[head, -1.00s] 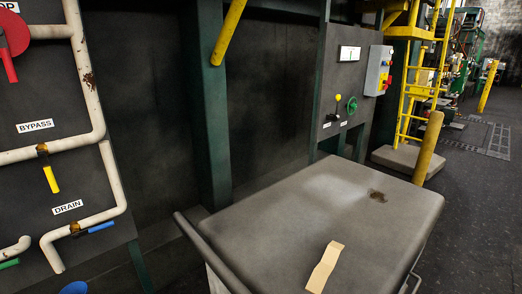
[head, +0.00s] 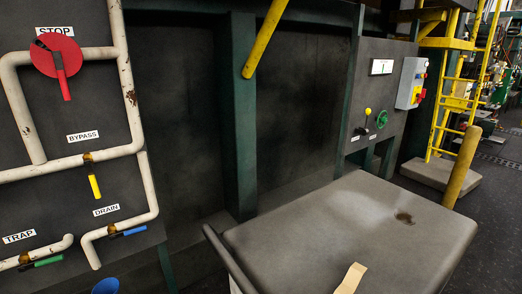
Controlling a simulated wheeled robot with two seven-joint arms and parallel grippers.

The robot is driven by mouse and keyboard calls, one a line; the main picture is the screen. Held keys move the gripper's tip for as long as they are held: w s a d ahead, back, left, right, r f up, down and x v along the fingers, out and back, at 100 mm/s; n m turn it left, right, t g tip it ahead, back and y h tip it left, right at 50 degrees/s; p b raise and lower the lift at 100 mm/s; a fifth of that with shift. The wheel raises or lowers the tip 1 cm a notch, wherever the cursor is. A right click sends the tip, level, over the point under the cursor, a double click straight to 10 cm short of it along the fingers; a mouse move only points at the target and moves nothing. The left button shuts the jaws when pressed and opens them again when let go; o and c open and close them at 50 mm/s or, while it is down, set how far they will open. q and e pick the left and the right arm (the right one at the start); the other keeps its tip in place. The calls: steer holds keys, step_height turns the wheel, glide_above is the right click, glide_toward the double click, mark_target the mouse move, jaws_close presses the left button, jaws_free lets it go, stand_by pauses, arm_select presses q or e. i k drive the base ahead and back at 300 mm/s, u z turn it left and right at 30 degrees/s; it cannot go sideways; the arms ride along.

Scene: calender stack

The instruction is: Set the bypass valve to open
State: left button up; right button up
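The bypass valve is the yellow lever (head: 95,186) under the BYPASS label (head: 82,136) on the dark panel at the left of the head view. Its lever hangs down, nearly vertical, across the horizontal run of the white pipe (head: 58,165). Neither of my grippers is in view.
The same panel holds a red STOP handle (head: 65,82), a blue DRAIN lever (head: 134,231) and a green TRAP lever (head: 48,262). A blue funnel-like object (head: 105,287) is below. A grey cart (head: 320,228) with a tan strip (head: 351,279) stands at right, close to the panel.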

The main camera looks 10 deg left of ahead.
mark_target(88, 164)
steer(key=u, duration=2.85)
steer(key=i, duration=1.6)
steer(key=z, duration=3.1)
